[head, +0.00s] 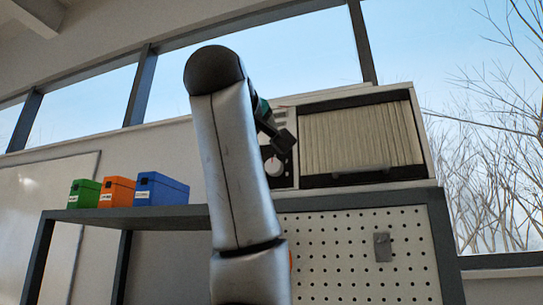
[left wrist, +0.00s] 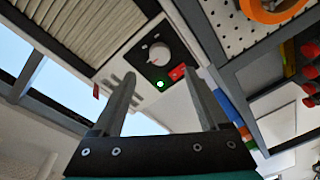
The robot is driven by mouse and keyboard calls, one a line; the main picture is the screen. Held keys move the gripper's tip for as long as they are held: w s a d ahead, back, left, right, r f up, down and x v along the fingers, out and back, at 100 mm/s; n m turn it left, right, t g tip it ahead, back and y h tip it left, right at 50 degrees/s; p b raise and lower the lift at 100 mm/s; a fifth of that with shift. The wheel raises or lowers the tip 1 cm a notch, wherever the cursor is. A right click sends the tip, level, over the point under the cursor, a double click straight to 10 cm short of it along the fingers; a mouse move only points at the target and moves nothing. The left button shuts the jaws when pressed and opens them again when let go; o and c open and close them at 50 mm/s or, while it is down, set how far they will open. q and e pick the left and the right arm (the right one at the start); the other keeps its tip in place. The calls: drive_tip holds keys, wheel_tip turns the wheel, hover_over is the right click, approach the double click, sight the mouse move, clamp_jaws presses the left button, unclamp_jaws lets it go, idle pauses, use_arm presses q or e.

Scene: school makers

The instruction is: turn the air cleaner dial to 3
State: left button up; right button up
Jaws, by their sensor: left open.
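The air cleaner (head: 420,140) is a pale box with a pleated filter front, standing on a grey shelf unit. Its round pale dial (head: 274,167) sits on a dark panel at its left, partly behind my arm in the head view. In the left wrist view the dial (left wrist: 158,54) shows beyond my fingertips, above a lit green spot and a red switch. My left gripper (left wrist: 158,74) is open and empty, its fingers apart and pointing toward the panel. In the head view this gripper (head: 279,138) is just above the dial, partly hidden. The dial's numbers are too small to read.
Green (head: 84,193), orange (head: 117,192) and blue (head: 161,190) boxes stand on the shelf at the left. A white pegboard (head: 345,250) hangs below the air cleaner. An orange tape roll (left wrist: 273,8) shows in the left wrist view.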

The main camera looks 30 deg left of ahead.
sight(273, 166)
use_arm(q)
drive_tip(key=p+x, duration=0.3)
drive_tip(key=x, duration=0.5)
drive_tip(key=shift+w+a, duration=0.1)
drive_tip(key=shift+w, duration=0.25)
drive_tip(key=shift+f, duration=0.1)
clamp_jaws()
